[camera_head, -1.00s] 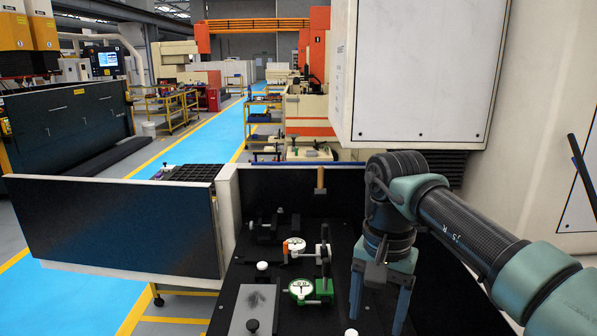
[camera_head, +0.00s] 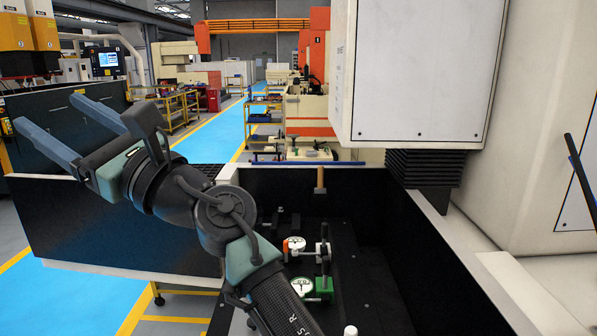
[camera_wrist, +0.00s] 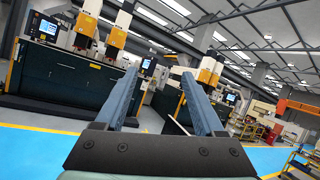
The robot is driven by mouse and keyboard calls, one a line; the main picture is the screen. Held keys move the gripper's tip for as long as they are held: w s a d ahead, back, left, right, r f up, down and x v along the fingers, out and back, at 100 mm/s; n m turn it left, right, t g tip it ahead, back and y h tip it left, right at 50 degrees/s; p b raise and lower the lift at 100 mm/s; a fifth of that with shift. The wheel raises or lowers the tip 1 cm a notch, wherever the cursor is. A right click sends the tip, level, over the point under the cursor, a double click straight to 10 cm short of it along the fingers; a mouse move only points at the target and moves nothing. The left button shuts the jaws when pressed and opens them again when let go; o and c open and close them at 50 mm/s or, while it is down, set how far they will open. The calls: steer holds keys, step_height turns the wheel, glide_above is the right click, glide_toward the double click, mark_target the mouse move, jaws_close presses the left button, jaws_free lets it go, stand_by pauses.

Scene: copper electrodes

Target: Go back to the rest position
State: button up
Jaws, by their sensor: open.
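My gripper (camera_head: 64,132) is at the left of the head view, raised in front of the black door panel and pointing left, away from the machine's work area. Its two blue-grey fingers stand apart with nothing between them. In the wrist view the fingers (camera_wrist: 160,100) are also spread and empty, facing the workshop hall. My forearm crosses the lower middle of the head view and hides part of the black worktable (camera_head: 365,285). A green dial gauge (camera_head: 303,288) and a white-faced dial with an orange part (camera_head: 295,244) stand on that table.
A black door panel (camera_head: 100,240) juts out at left. A large white machine housing (camera_head: 425,70) hangs at upper right. Blue floor (camera_head: 205,140) runs clear down the aisle.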

steer(key=d+r+m+t+h, duration=0.4)
steer(key=d+m+t, duration=0.2)
steer(key=m+t, duration=0.5)
steer(key=d+r+m+t+h, duration=0.35)
steer(key=d+m+t, duration=0.35)
steer(key=m, duration=0.7)
steer(key=w+d+f+m+t+h, duration=0.1)
steer(key=d+f+m+h, duration=0.25)
steer(key=m+h, duration=0.35)
steer(key=w+d+f+m+h, duration=0.2)
steer(key=d+m+h, duration=0.2)
steer(key=m+h, duration=0.3)
steer(key=s+d+f+m+g, duration=0.2)
steer(key=d+f+m+g, duration=0.15)
steer(key=f+m, duration=0.55)
steer(key=s+d+f+m+g, duration=0.25)
steer(key=f+m+g, duration=0.3)
steer(key=f, duration=0.45)
steer(key=s+r+t+b, duration=0.3)
steer(key=s+r+t, duration=0.2)
steer(key=r, duration=0.4)
steer(key=s+r+t+b, duration=0.4)
steer(key=s+r+t, duration=0.1)
steer(key=r, duration=0.4)
steer(key=shift+s+d+t+h, duration=0.15)
steer(key=shift+s+t+h, duration=0.25)
steer(key=shift+s, duration=0.5)
steer(key=shift+m, duration=0.25)
